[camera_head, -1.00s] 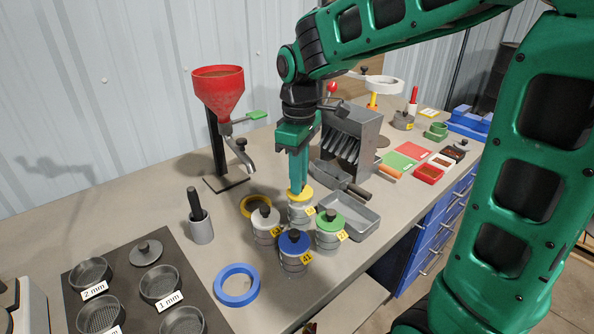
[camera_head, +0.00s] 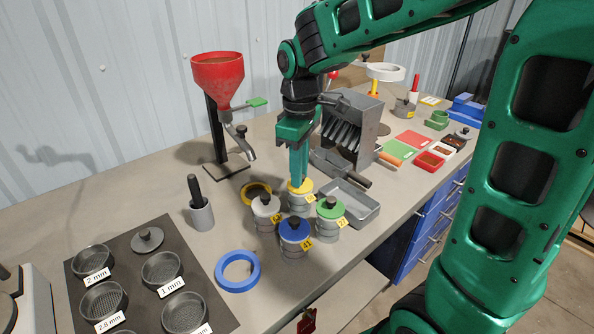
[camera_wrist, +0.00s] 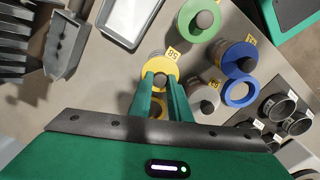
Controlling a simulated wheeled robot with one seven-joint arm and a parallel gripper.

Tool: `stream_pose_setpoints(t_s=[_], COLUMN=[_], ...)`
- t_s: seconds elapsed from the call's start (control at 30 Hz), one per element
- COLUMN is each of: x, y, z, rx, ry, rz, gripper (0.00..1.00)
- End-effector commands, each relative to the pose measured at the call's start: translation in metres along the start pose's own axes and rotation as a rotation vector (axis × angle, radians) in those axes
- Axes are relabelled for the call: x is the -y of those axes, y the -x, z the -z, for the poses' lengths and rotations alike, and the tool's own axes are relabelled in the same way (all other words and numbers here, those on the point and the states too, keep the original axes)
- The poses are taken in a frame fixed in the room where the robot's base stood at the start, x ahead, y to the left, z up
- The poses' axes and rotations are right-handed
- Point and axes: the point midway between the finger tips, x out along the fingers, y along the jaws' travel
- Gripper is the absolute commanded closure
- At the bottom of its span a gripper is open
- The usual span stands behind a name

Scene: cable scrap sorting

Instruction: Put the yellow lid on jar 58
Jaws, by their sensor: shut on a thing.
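Jar 58 (camera_head: 299,204) is a grey jar with a yellow tag, standing at the back of a cluster of jars. The yellow lid (camera_head: 303,186) is on top of its mouth and looks level; I cannot tell whether it is fully seated. My gripper (camera_head: 298,180) points down from above, shut on the lid's knob. In the wrist view the fingers (camera_wrist: 160,78) meet at the middle of the yellow lid (camera_wrist: 160,64), and the tag 58 (camera_wrist: 173,53) shows beside it. The fingers hide most of the knob.
Close around stand jars with white (camera_head: 266,203), blue (camera_head: 294,229) and green (camera_head: 330,207) lids. A yellow ring (camera_head: 247,190) lies behind left, a blue ring (camera_head: 238,286) in front. A metal tray (camera_head: 366,217) and scoop (camera_head: 338,164) are right. A red funnel (camera_head: 217,75) stands behind.

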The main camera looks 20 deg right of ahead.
Motion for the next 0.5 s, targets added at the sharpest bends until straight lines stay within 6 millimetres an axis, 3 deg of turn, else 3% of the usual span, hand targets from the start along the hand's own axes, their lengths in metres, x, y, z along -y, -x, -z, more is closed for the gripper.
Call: stream_pose_setpoints(t_s=[0.27, 0.3, 0.37, 0.4, 0.5], x=[0.0008, 0.0008, 0.0008, 0.0008, 0.0008], y=[0.0, 0.0, 0.0, 0.0, 0.0], z=[-0.0009, -0.0009, -0.0009, -0.0009, -0.0008], rx=[0.0, 0.0, 0.0, 0.0, 0.0], ry=[0.0, 0.0, 0.0, 0.0, 0.0], rz=[0.0, 0.0, 0.0, 0.0, 0.0], gripper=[1.0, 0.81, 0.66, 0.61, 0.61])
